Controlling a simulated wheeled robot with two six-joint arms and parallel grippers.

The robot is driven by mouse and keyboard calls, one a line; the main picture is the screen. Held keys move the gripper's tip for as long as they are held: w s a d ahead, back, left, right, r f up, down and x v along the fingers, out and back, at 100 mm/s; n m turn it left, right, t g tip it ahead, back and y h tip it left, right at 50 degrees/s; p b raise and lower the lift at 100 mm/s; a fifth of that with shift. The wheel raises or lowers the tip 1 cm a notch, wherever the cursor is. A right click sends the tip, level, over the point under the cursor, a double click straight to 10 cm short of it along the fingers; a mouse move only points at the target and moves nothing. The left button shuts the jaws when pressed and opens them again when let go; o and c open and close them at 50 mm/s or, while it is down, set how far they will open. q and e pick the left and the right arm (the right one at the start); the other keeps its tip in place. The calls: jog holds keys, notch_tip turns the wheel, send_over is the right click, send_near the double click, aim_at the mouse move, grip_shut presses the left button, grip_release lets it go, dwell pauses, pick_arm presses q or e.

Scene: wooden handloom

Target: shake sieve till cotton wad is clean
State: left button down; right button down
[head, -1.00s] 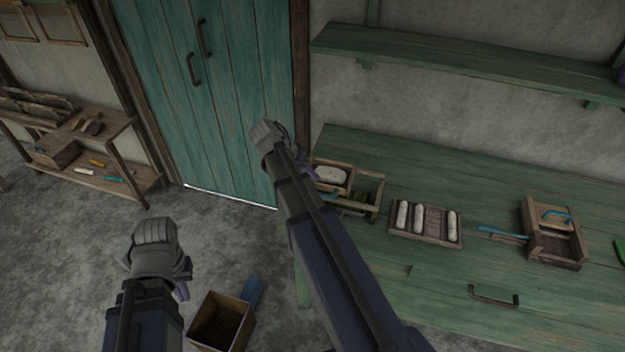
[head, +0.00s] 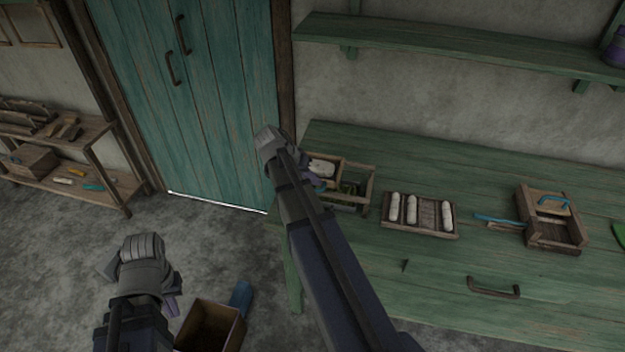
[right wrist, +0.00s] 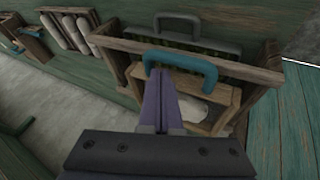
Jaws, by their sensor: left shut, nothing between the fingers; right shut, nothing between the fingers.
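A wooden sieve frame with a blue handle (right wrist: 200,62) sits in an open wooden box (head: 355,202) at the left end of the green table. A whitish cotton wad (head: 322,168) lies in the frame; the right wrist view shows part of it (right wrist: 196,108) behind my fingers. My right gripper (right wrist: 158,85) is shut and empty, its purple fingertips close by the blue handle; I cannot tell whether they touch it. In the head view my right arm covers part of the box. My left gripper (head: 172,306) is shut and empty over the floor, away from the table.
On the table (head: 440,270) stand a tray (head: 420,228) of white rolls, a blue stick (head: 497,219) and another wooden box with a blue handle (head: 575,236). A brown bin (head: 208,330) is on the floor. A shelf (head: 450,50) hangs above the table.

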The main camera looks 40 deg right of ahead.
jog(key=s+d, duration=0.4)
jog(key=s, duration=0.1)
jog(key=shift+d, duration=0.1)
jog(key=shift+r, duration=0.1)
dwell(0.3)
